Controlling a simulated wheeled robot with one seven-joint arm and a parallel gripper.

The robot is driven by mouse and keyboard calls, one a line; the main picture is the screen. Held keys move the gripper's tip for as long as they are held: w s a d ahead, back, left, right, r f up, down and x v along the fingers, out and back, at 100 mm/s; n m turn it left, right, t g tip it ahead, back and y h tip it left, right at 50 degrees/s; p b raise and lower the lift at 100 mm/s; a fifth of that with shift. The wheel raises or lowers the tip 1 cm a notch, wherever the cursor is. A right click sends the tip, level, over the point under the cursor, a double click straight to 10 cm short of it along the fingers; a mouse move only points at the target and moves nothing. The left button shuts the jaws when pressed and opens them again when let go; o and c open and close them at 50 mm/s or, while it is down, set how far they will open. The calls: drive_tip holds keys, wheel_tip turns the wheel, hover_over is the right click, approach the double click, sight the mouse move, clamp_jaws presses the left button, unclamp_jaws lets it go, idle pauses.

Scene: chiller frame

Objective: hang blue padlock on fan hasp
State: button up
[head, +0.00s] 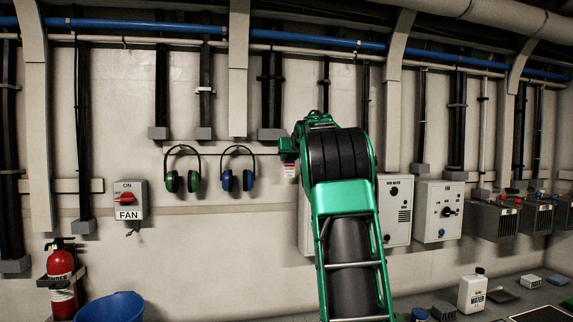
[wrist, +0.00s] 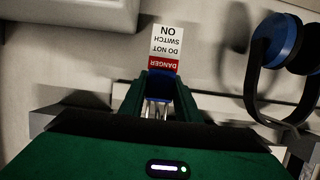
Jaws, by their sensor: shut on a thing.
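My gripper (head: 287,150) is raised in front of the wall, to the right of the ear defenders. A red and white "DANGER DO NOT SWITCH ON" tag (wrist: 165,48) extends beyond the fingertips, upside down in that view. The tag also hangs below the gripper in the head view (head: 290,169). The grey FAN switch box (head: 127,199) with a red handle is on the wall far left of my gripper. A small dark hasp (head: 133,229) shows under it.
Green ear defenders (head: 173,184) and blue ear defenders (head: 228,181) hang between the FAN box and my gripper. A fire extinguisher (head: 61,277) and a blue tub (head: 111,307) stand lower left. Grey control boxes (head: 439,211) are on the right wall.

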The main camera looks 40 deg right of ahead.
drive_tip(key=s+a, duration=0.9)
drive_tip(key=s, duration=0.6)
drive_tip(key=shift+s+a, duration=0.15)
drive_tip(key=shift+a, duration=0.05)
